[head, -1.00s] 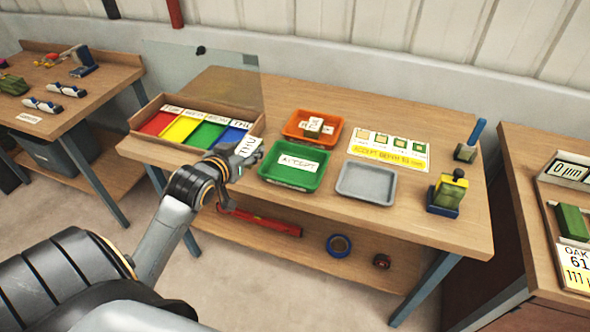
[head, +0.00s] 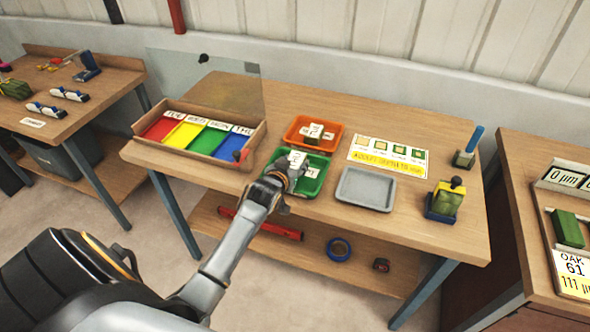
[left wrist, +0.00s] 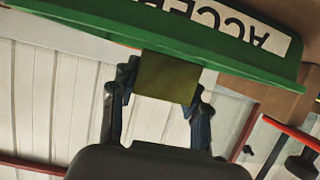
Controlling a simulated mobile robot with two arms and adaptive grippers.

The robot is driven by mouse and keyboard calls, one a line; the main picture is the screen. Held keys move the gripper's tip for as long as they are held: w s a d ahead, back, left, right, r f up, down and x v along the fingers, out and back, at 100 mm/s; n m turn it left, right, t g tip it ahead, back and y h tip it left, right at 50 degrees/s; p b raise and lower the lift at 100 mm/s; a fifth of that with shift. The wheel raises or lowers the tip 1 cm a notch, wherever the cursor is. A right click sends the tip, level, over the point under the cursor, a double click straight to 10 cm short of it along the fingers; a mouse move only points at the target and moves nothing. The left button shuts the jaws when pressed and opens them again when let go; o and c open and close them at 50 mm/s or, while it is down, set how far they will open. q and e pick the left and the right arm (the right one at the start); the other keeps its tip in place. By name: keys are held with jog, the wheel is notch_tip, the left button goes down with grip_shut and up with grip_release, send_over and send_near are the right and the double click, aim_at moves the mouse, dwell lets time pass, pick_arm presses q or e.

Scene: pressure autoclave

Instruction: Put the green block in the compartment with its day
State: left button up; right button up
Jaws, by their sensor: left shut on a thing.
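My left gripper (head: 290,178) is over the green tray (head: 318,187) in the head view. In the left wrist view its fingers (left wrist: 160,98) are shut on an olive-green block (left wrist: 167,77), with the green tray's rim (left wrist: 230,60) beyond it. The day on the block cannot be read now. A white label (head: 297,158) shows beside the gripper, but I cannot tell whether it is on the block or the tray. The wooden day box (head: 190,159) stands to the left, with red, yellow, green and blue compartments under day labels. The blue one (head: 205,141) is marked THU. My right gripper is not in view.
An orange tray (head: 297,142) holding small labelled pieces stands behind the green tray. A grey tray (head: 364,190) and a yellow-green stamp-like item (head: 444,200) are to the right. A clear panel (head: 205,82) rises behind the day box. The front left bench edge is clear.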

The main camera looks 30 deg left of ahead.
pick_arm(q)
jog(key=shift+w+d+f+p, duration=0.15)
jog(key=shift+f+p, duration=0.15)
jog(key=shift+f, duration=0.5)
jog(key=shift+f+p, duration=0.25)
jog(key=shift+p, duration=0.15)
jog(key=shift+f, duration=0.45)
jog(key=shift+f, duration=0.25)
jog(key=o, duration=1.2)
jog(key=shift+r, duration=0.1)
jog(key=shift+c, duration=0.2)
